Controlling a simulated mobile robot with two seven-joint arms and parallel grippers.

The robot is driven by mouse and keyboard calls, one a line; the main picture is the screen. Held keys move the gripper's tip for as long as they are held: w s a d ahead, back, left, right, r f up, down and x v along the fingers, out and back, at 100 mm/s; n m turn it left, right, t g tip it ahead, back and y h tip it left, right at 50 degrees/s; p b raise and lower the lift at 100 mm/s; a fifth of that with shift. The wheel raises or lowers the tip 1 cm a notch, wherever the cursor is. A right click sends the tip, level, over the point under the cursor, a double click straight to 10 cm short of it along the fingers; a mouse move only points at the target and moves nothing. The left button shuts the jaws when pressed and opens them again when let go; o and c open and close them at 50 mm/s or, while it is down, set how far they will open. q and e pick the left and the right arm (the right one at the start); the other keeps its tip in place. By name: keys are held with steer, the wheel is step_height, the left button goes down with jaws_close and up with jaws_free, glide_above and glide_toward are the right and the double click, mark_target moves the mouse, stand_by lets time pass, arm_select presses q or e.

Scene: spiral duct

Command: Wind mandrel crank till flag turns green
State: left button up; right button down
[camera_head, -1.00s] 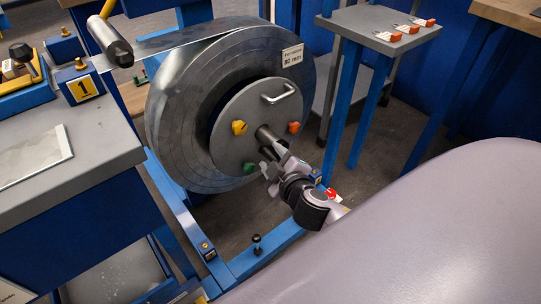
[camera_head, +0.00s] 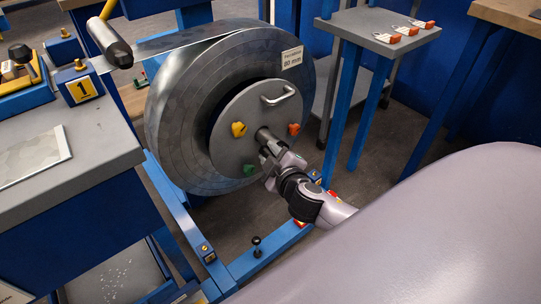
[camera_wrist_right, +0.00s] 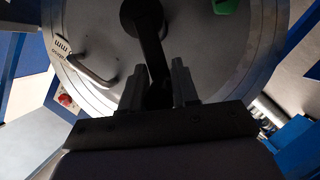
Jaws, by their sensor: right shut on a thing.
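The mandrel is a grey disc face (camera_head: 240,115) in the middle of a large sheet-metal coil (camera_head: 180,130), with a dark hub and crank at its centre. In the right wrist view the dark crank arm (camera_wrist_right: 150,42) runs from the hub down between my fingers. My right gripper (camera_head: 268,158) is shut on the crank's grip, just below the hub; its fingers also show in the wrist view (camera_wrist_right: 160,88). The grip is mostly hidden by the fingers. I cannot make out which part is the flag. My left gripper is not in view.
The disc carries a yellow knob (camera_head: 238,129), an orange knob (camera_head: 294,129), a green knob (camera_head: 249,170) and a bar handle (camera_head: 279,97). A grey bench (camera_head: 90,160) stands left. A small table (camera_head: 375,25) with orange-ended tags stands behind right. A blue frame lies below.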

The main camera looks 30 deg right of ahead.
steer(key=shift+s+a+y+p, duration=0.15)
steer(key=shift+y+p, duration=0.15)
steer(key=shift+p, duration=0.3)
steer(key=shift+d+r+m+g+y+p, duration=0.4)
steer(key=shift+m+p, duration=0.3)
steer(key=shift+p, duration=0.5)
steer(key=shift+r+m+p, duration=0.2)
steer(key=shift+m+p, duration=0.1)
steer(key=shift+p, duration=0.2)
arm_select(q)
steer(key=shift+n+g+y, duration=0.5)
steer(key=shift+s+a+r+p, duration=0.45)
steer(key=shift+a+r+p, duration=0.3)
steer(key=shift+p, duration=0.2)
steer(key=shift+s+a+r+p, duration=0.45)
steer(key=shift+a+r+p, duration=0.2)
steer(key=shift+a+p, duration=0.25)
arm_select(e)
steer(key=shift+d+r+m+y, duration=0.15)
steer(key=shift+d+m+y, duration=0.45)
steer(key=shift+m+y, duration=0.25)
steer(key=c, duration=1)
jaws_free()
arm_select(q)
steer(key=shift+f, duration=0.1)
arm_select(e)
steer(key=shift+o, duration=0.2)
steer(key=shift+h, duration=0.25)
steer(key=shift+d+r, duration=0.1)
